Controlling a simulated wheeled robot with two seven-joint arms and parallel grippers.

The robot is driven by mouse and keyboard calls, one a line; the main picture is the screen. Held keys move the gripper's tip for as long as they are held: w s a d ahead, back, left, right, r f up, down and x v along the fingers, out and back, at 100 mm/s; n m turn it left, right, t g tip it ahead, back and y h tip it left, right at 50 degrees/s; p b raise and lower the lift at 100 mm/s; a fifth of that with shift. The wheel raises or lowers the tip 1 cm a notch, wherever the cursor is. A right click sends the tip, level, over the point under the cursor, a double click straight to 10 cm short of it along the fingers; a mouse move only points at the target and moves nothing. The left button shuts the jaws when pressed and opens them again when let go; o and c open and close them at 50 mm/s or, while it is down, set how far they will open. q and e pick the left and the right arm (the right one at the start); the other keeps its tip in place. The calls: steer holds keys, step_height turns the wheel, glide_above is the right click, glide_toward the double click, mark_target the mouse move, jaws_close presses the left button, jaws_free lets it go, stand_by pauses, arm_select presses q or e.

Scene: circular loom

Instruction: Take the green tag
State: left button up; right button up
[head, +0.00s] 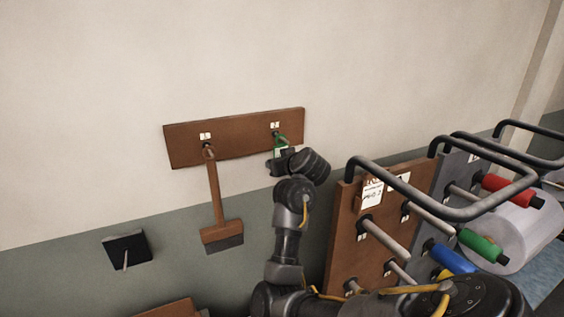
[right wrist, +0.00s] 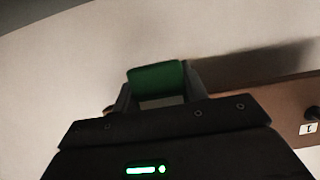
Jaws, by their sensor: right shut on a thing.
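The green tag (head: 278,143) is at the right-hand peg of the brown wall board (head: 240,136). In the right wrist view the green tag (right wrist: 155,77) sits between the fingers of my right gripper (right wrist: 157,92). My right gripper (head: 280,155) is shut on the tag, close to the board. The gripper partly hides the tag in the head view, and I cannot tell whether the tag still hangs on the peg. My left gripper is not in view.
A brush with a wooden handle (head: 216,195) hangs from the left peg. A small black holder (head: 127,249) is on the wall at lower left. At right, a brown peg panel (head: 345,215) and spools of red, green and blue (head: 450,257) stand near my arm, with black bars above.

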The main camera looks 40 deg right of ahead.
steer(key=shift+s, duration=0.15)
steer(key=shift+s+a+r+p, duration=0.2)
steer(key=shift+s+r+p, duration=0.1)
steer(key=shift+s, duration=0.1)
steer(key=shift+s, duration=0.1)
steer(key=shift+s+a, duration=0.1)
steer(key=shift+s, duration=0.15)
steer(key=s, duration=0.1)
steer(key=s+a+p, duration=0.1)
steer(key=s, duration=0.2)
steer(key=shift+s+a+r, duration=0.2)
steer(key=shift+s+a, duration=0.05)
steer(key=shift+s, duration=0.05)
